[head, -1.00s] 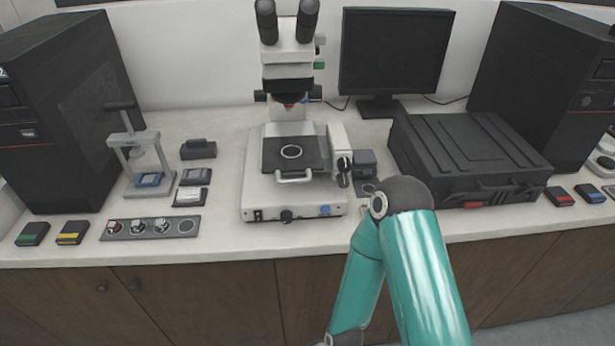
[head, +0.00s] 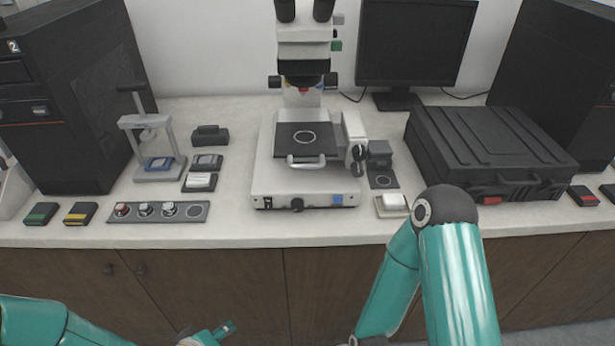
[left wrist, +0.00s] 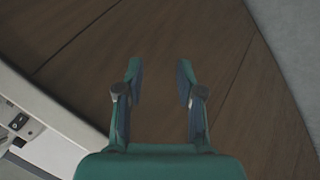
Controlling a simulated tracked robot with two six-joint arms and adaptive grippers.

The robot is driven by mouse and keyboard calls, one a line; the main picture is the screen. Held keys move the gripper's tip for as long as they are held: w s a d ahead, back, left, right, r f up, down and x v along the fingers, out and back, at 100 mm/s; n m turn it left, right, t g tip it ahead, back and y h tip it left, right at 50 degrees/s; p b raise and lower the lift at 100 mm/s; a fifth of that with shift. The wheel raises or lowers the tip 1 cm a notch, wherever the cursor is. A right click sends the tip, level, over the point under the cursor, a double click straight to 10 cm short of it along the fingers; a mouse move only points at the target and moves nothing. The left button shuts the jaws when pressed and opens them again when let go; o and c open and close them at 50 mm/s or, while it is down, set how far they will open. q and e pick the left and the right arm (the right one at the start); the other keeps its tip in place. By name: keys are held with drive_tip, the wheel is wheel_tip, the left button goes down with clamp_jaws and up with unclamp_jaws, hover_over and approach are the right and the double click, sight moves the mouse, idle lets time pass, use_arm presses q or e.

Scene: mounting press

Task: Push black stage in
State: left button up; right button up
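The black stage (head: 290,143) is a flat black plate with a ring on it, on the white microscope base (head: 270,187). A pale handle (head: 306,163) is at its front edge. My left gripper (head: 226,329) is low in front of the cabinets, below the counter edge and well apart from the stage. In the left wrist view its two fingers (left wrist: 158,85) are spread with nothing between them, facing brown cabinet wood. My right arm comes up at the right of the head view, but its gripper is not visible.
A black case (head: 490,150) and monitor stand right of the microscope. A small press (head: 150,150), a strip of several round pieces (head: 158,212) and small boxes lie to the left. The counter in front of the microscope is clear.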

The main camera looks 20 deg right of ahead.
use_arm(q)
drive_tip(key=w+d+r+n+t+h+b, duration=0.1)
drive_tip(key=w+d+r+t+h+b, duration=0.15)
drive_tip(key=w+d+r, duration=0.35)
drive_tip(key=n+t+h+b, duration=0.2)
drive_tip(key=n+t+h, duration=0.2)
drive_tip(key=t+h, duration=0.2)
approach(305, 165)
use_arm(e)
wheel_tip(305, 165, down, 6)
use_arm(q)
drive_tip(key=shift+y, duration=0.25)
drive_tip(key=p+x, duration=0.2)
drive_tip(key=x, duration=0.3)
drive_tip(key=p+x, duration=0.1)
drive_tip(key=x, duration=0.4)
drive_tip(key=shift+d+f+p, duration=0.1)
drive_tip(key=shift+f+p, duration=0.1)
drive_tip(key=shift+p, duration=0.2)
use_arm(e)
wheel_tip(305, 165, up, 4)
drive_tip(key=shift+f, duration=0.1)
use_arm(q)
clamp_jaws()
